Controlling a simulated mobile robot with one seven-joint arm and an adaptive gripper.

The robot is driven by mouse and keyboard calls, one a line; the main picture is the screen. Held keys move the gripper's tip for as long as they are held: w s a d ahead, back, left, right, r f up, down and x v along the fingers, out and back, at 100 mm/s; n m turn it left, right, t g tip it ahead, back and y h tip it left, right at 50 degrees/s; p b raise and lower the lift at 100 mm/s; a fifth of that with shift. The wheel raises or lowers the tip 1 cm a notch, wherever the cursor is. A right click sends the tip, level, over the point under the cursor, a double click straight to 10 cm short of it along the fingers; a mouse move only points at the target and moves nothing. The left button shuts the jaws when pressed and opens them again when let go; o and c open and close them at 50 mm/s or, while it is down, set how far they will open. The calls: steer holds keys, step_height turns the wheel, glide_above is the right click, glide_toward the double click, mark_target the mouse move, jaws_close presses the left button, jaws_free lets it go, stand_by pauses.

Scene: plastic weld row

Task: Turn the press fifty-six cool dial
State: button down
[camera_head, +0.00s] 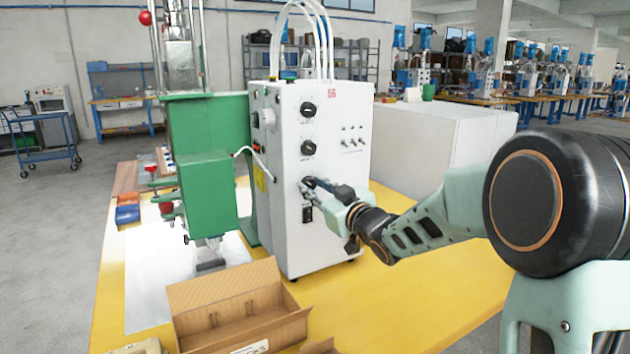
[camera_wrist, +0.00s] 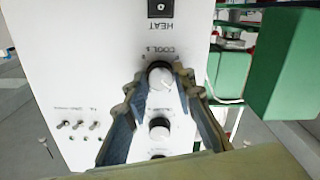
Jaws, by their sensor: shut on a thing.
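The white control box (camera_head: 295,240) carries a red number 56 near its top. Its front has a column of black dials, with an upper dial (camera_head: 308,109) and a middle dial (camera_head: 308,147) in clear view. My gripper (camera_head: 309,186) reaches in from the right at the lowest dial and mostly hides it in the head view. In the wrist view, which is upside down, the cool dial (camera_wrist: 160,76) sits under the printed word COOL. The fingers of my gripper (camera_wrist: 159,84) are shut on it from both sides. The dial's exact angle is hard to read.
A green press (camera_head: 208,170) stands left of the box. An open cardboard box (camera_head: 215,290) lies on the yellow table (camera_head: 420,295) in front. A switch marked HEAT (camera_wrist: 160,8) is close to the cool dial. Small toggle switches (camera_head: 353,141) sit to the right.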

steer(key=m+p, duration=0.3)
steer(key=m, duration=0.2)
steer(key=shift+r+m+p, duration=0.15)
steer(key=shift+m+p, duration=1.35)
steer(key=shift+m, duration=0.9)
steer(key=c, duration=1.6)
jaws_free()
steer(key=v, duration=1.2)
